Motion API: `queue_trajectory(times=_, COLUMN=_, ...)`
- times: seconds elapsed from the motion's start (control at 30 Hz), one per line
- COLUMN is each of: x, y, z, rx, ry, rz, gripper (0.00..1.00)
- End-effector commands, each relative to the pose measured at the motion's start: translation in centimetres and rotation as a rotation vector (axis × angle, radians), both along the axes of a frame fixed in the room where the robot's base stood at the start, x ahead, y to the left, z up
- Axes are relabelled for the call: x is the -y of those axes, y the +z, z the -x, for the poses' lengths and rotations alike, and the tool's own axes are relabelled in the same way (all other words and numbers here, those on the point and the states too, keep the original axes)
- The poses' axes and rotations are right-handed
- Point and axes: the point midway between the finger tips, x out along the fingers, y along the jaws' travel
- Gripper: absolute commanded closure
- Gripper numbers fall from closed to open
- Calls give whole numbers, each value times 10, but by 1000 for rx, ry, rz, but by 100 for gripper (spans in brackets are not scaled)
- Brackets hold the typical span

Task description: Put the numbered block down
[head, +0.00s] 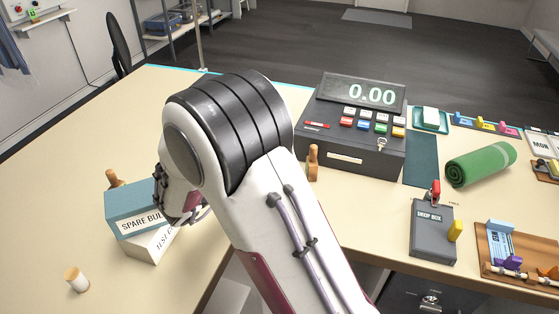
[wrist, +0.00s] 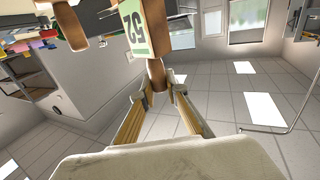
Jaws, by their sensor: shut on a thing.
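The numbered block (wrist: 143,28) shows at the top of the wrist view, wooden with a pale green face and large dark digits that appear upside down. A brown wooden handle (wrist: 156,74) joins it, and my gripper (wrist: 161,97) is shut on that handle. In the head view my arm covers most of my gripper (head: 196,214), which is beside the stacked boxes at the left. I cannot make out the numbered block in the head view, nor tell whether it touches anything.
A teal box (head: 133,210) marked SPARE sits on a white box (head: 150,246). A small capped cylinder (head: 76,280) stands at the front left. A till (head: 352,148), green roll (head: 481,164) and drop box (head: 433,236) occupy the right. The table (head: 75,150) is bare at back left.

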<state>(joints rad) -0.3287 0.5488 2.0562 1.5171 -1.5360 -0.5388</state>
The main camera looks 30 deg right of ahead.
Motion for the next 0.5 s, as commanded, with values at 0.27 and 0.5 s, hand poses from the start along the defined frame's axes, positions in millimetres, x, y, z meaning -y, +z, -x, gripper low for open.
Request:
queue_trajectory(times=0.27, x=0, y=-31, z=0, rx=-1, ry=0, rz=1, gripper=100)
queue_trajectory(times=0.5, x=0, y=-36, z=0, rx=1, ry=0, rz=1, gripper=100)
